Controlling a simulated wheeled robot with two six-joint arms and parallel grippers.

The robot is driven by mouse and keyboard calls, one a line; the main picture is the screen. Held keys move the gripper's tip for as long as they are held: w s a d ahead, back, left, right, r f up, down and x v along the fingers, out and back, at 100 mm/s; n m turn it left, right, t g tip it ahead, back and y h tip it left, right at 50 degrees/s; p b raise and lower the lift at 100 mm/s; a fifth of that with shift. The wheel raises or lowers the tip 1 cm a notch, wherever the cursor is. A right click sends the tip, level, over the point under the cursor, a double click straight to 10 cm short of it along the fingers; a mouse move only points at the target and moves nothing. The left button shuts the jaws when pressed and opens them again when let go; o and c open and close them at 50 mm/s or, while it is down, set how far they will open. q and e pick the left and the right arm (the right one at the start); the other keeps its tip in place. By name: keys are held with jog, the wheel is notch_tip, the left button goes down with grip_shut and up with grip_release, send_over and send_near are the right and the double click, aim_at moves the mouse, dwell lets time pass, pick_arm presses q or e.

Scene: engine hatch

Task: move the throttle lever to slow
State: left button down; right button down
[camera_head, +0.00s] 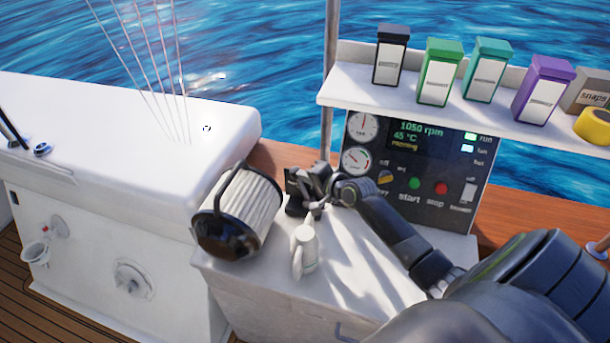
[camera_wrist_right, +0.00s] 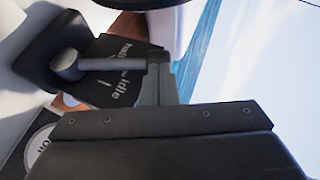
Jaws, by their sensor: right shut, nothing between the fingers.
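The throttle is a dark plate (camera_wrist_right: 112,80) with white lettering; "idle" is readable and "half" partly so. A grey lever (camera_wrist_right: 110,64) runs across it from a round pivot at the left to my right gripper's fingers. In the head view the dark throttle housing (camera_head: 294,190) is on the white console, partly hidden by my right gripper (camera_head: 316,190). My right gripper is shut with nothing between its fingers (camera_wrist_right: 159,75). The fingers are at the lever's free end; I cannot tell whether they touch it. My left gripper is not in view.
A black-and-white cylindrical filter (camera_head: 240,212) lies left of the throttle. A small white bottle (camera_head: 305,250) stands in front. Behind is an engine panel (camera_head: 420,165) reading 1050 rpm, with start and stop buttons. A shelf (camera_head: 350,90) above holds several coloured cartons.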

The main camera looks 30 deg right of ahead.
jog(key=shift+w+f, duration=0.1)
jog(key=shift+w, duration=0.1)
jog(key=shift+w+a+f, duration=0.2)
jog(key=shift+w+a, duration=0.15)
jog(key=shift+w, duration=0.3)
